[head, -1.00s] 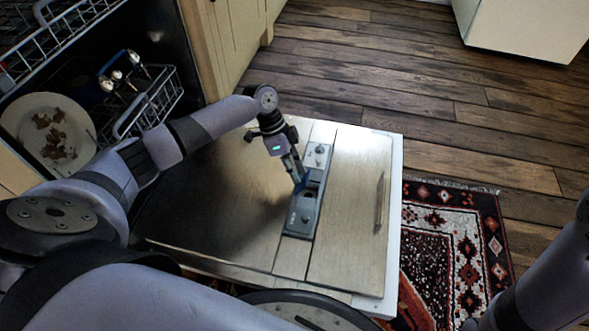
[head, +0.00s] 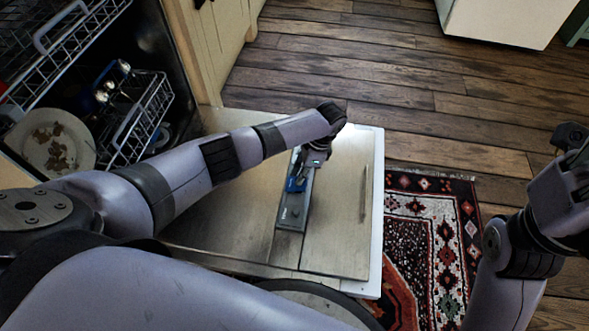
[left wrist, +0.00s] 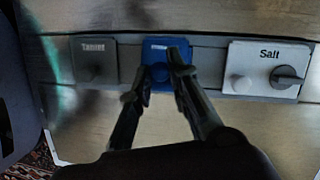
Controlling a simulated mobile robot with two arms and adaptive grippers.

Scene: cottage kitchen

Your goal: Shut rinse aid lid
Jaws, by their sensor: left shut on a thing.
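The blue rinse aid lid (head: 296,184) is in the middle of the grey dispenser panel (head: 291,215) on the open dishwasher door. In the left wrist view the blue lid (left wrist: 160,52) lies between a "Tablet" cover on the left and a "Salt" plate on the right. My left gripper (head: 300,172) reaches down over it. In the left wrist view my left gripper's fingertips (left wrist: 160,72) are closed around a blue raised part of the lid. I cannot tell whether the lid is fully flush. Only part of my right arm shows, at the right edge; its fingers are out of frame.
The dishwasher door (head: 240,220) lies flat, with a handle slot (head: 363,192) on its right. Dish racks (head: 130,125) and a plate (head: 52,142) are at the left. A patterned rug (head: 430,230) and open wooden floor (head: 400,90) lie to the right.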

